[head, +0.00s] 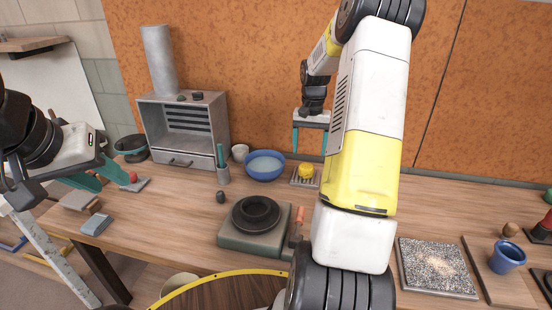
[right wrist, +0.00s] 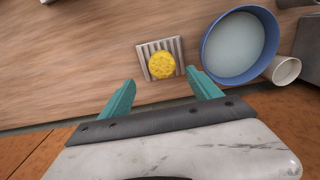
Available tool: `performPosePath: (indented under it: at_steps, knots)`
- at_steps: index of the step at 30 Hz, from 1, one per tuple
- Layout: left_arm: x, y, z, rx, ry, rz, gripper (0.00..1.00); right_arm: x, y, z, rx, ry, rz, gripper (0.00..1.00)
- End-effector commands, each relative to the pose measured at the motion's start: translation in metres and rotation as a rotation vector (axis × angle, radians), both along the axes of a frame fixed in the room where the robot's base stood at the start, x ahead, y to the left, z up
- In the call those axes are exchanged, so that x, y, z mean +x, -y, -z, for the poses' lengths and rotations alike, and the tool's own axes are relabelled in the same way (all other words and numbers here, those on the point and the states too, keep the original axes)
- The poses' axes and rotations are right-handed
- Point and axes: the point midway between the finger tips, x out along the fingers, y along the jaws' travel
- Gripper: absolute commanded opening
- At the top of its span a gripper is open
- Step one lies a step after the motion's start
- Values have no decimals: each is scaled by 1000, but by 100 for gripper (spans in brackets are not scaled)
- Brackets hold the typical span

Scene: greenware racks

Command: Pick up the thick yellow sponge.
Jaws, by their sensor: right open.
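The thick yellow sponge (head: 306,170) is round and lies on a small ridged tray (head: 296,181) near the back of the table. In the right wrist view the sponge (right wrist: 162,66) sits on the slatted tray (right wrist: 145,53), ahead of the fingers. My right gripper (head: 309,141) is open and empty, above and behind the sponge, with its teal fingers pointing down. In the right wrist view the fingers (right wrist: 157,95) are spread apart and do not touch the sponge. My left gripper (head: 92,175) is at the far left, with teal fingers that appear apart.
A blue bowl (head: 265,166) of water stands left of the sponge, with a white cup (head: 240,152) beyond. A dark wheel (head: 256,214) is in front. The orange wall (head: 268,60) rises close behind. A speckled slab (head: 437,267) lies right.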

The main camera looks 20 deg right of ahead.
Motion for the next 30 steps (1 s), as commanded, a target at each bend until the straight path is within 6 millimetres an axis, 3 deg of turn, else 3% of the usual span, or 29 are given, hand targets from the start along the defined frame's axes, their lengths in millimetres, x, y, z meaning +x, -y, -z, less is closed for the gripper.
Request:
performPosePath:
  at_steps: [18, 27, 28, 30]
  knots:
    - [0, 0, 0, 0, 0, 0, 36, 0, -2, 74, 2, -6, 4, 73]
    - [0, 0, 0, 0, 0, 0, 36, 1, -2, 81, 1, -3, 3, 73]
    - [0, 0, 0, 0, 0, 0, 36, 1, -2, 81, 1, -3, 3, 71]
    - [0, 0, 0, 0, 0, 0, 36, 1, -2, 80, 1, -3, 3, 57]
